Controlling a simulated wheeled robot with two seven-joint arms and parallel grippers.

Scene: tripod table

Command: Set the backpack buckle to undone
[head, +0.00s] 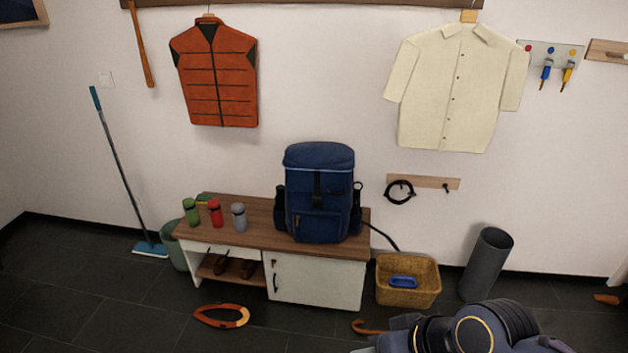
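A blue backpack (319,165) stands upright on the wooden bench top against the wall. A dark strap with the buckle (317,183) runs down the middle of its front below the lid. The buckle is too small to tell whether it is fastened or undone. My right arm shows at the bottom right of the head view, well in front of the bench and apart from the backpack. Its gripper fingers cannot be made out clearly. My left gripper is not in view.
The bench (258,226) holds a green bottle (191,211), a red bottle (215,212) and a grey bottle (239,217). A wicker basket (425,297) and a grey bin (486,264) stand to its right. An orange-brown loop (204,319) lies on the dark floor in front.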

